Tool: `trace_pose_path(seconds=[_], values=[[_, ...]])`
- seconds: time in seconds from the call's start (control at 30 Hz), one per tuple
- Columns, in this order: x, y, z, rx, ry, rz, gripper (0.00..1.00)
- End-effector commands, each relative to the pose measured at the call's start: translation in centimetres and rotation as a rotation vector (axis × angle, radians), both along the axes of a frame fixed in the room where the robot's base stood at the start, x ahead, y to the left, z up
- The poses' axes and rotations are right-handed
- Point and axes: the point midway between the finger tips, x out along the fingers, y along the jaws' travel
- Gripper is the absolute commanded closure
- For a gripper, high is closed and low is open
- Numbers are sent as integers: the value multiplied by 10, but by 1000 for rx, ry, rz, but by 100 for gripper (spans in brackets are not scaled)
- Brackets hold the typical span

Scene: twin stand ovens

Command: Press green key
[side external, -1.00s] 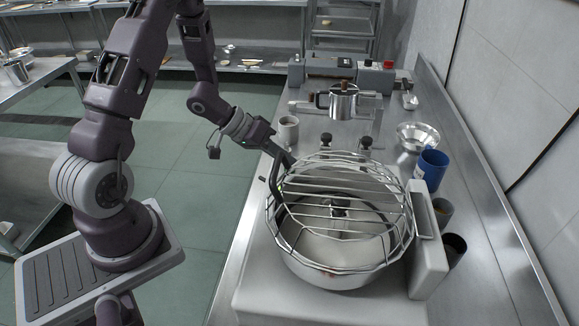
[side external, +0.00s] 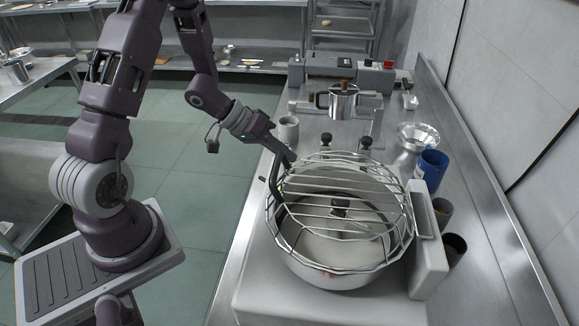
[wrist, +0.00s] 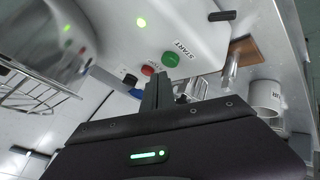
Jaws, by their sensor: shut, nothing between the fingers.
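The green key (wrist: 170,59), round and beside the word START, sits on a white machine housing in the wrist view. A red key (wrist: 148,69) and a black knob (wrist: 130,79) are in line with it to the left. My gripper (wrist: 160,84) is shut and empty, its fingertips just below the green key in this view; I cannot tell whether they touch it. In the side view my gripper (side external: 287,158) reaches down at the left rear of the wire guard (side external: 345,190). The green key cannot be made out there.
The floor to the left of the counter is open.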

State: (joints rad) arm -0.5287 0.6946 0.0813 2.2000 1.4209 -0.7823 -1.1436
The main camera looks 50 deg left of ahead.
Motion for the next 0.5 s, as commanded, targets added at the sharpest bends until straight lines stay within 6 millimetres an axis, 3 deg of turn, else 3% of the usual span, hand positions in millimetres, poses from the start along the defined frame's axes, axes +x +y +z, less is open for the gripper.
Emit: trace_pose_path(seconds=[0.5], values=[[0, 0, 47, 2, -3, -1, 100]])
